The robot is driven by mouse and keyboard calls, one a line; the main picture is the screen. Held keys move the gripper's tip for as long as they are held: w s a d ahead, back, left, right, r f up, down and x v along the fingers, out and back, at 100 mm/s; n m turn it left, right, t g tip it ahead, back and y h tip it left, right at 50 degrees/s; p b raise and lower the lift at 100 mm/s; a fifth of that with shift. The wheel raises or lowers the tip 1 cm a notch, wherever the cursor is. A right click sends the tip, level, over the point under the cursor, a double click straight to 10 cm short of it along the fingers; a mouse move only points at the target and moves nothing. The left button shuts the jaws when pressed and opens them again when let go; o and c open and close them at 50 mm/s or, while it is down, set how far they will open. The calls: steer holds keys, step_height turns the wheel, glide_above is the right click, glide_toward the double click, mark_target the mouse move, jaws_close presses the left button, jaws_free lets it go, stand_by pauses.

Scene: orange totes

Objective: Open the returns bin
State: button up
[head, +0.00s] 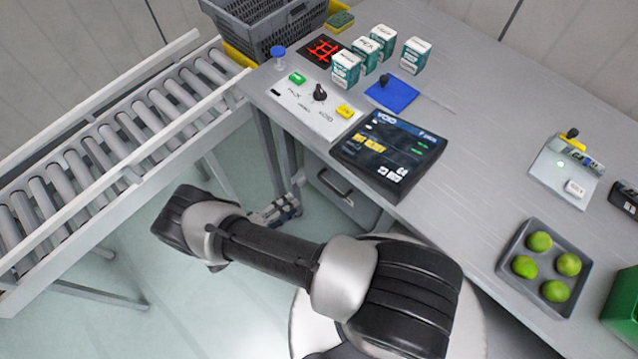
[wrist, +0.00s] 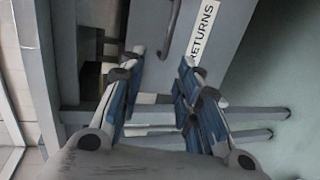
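The returns bin (head: 350,205) is a grey drawer-like front under the table edge, with a dark bar handle (head: 334,184). In the wrist view its front (wrist: 222,28) carries a white RETURNS label (wrist: 203,33), and the handle (wrist: 171,28) runs beside the label. I see no clear gap around the front. My gripper (head: 290,206) is low beside the table, just left of the bin. In the wrist view my gripper (wrist: 160,72) has its blue-padded fingers apart with nothing between them. The handle lies beyond the fingertips, apart from them.
A roller conveyor (head: 110,155) stands left of the table (head: 470,140). On top are a control panel (head: 315,107), a screen (head: 390,150), several cartons (head: 346,68), a dark crate (head: 265,25) and a tray of green fruit (head: 515,283). Table legs stand near my gripper. Open floor lies between conveyor and bin.

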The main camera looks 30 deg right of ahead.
step_height(320, 180, down, 2)
steer(key=t, duration=0.1)
steer(key=b, duration=0.3)
glide_toward(327, 182)
steer(key=shift+n, duration=0.3)
steer(key=x, duration=1)
steer(key=shift+f, duration=0.35)
steer(key=shift+c, duration=0.3)
jaws_close()
